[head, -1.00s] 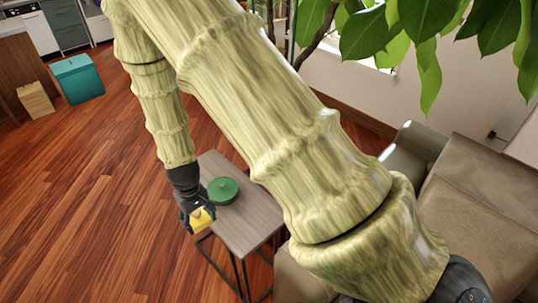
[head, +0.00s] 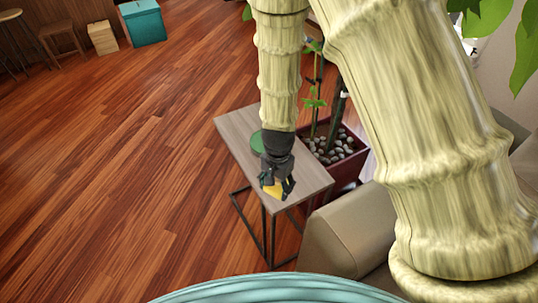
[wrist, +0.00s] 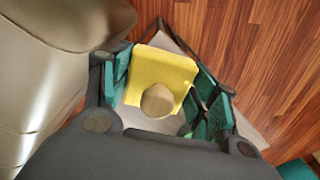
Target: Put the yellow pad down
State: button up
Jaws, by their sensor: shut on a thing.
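A yellow pad (head: 272,191) is held in my gripper (head: 277,189) over the near end of a small grey-brown side table (head: 236,124). In the wrist view the pad (wrist: 163,68) is a flat yellow block with a round beige knob (wrist: 159,100) on it. My gripper's teal-lined fingers (wrist: 158,88) close on it from both sides. Part of the tabletop shows behind the pad. I cannot tell whether the pad touches the table or hangs above it.
A green round dish (head: 257,141) stands on the table just behind my gripper, partly hidden by my arm. A planter with pebbles (head: 345,150) is right of the table, and a beige sofa (head: 345,228) is at the near right. Open wooden floor (head: 130,170) lies left.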

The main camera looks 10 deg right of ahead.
jog(key=s+a+f+m+b, duration=0.2)
jog(key=a+f+m+b, duration=0.1)
jog(key=f+m+b, duration=0.15)
jog(key=shift+m, duration=0.35)
jog(key=w+d+p, duration=0.1)
jog(key=w+d, duration=0.2)
jog(key=w+d+f+p, duration=0.1)
jog(key=w+d, duration=0.3)
jog(key=w+d+p, duration=0.1)
jog(key=w+d, duration=0.2)
jog(key=w, duration=0.1)
jog(key=shift+w+d+f, duration=0.2)
jog(key=shift+d, duration=0.15)
jog(key=shift+f+p, duration=0.3)
jog(key=shift+f, duration=1.45)
jog(key=shift+f, duration=0.1)
jog(key=o, duration=1.3)
jog(key=shift+w, duration=0.1)
jog(key=shift+r+b, duration=0.6)
jog(key=shift+r, duration=5.5)
